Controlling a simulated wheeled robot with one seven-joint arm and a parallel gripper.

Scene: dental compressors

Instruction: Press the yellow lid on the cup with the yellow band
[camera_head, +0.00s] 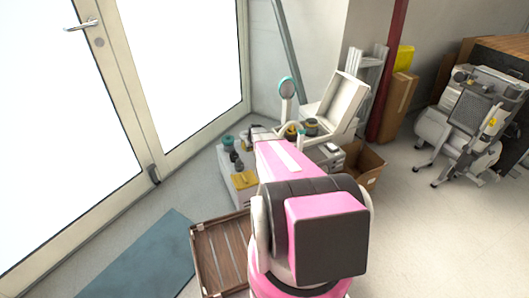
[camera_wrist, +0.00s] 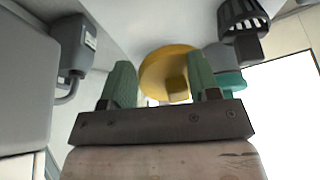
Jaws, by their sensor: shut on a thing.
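In the wrist view, my gripper (camera_wrist: 160,84) has two green fingers, one on each side of the yellow lid (camera_wrist: 158,66). The lid is a round disc with a small block-like knob facing me, and the gripper is shut on it. A pale wall or surface lies behind the lid. I cannot make out the cup with the yellow band for sure. In the head view, a small dark thing with some yellow (camera_head: 291,132) stands just beyond my pink arm, which hides my fingers and the lid.
The wrist view shows a black slotted holder (camera_wrist: 243,16), a teal round thing (camera_wrist: 231,80) and a grey fixture (camera_wrist: 74,45). In the head view, an open cardboard box (camera_head: 368,164), a raised white lid (camera_head: 345,102) and a wooden crate (camera_head: 205,262) surround my arm.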

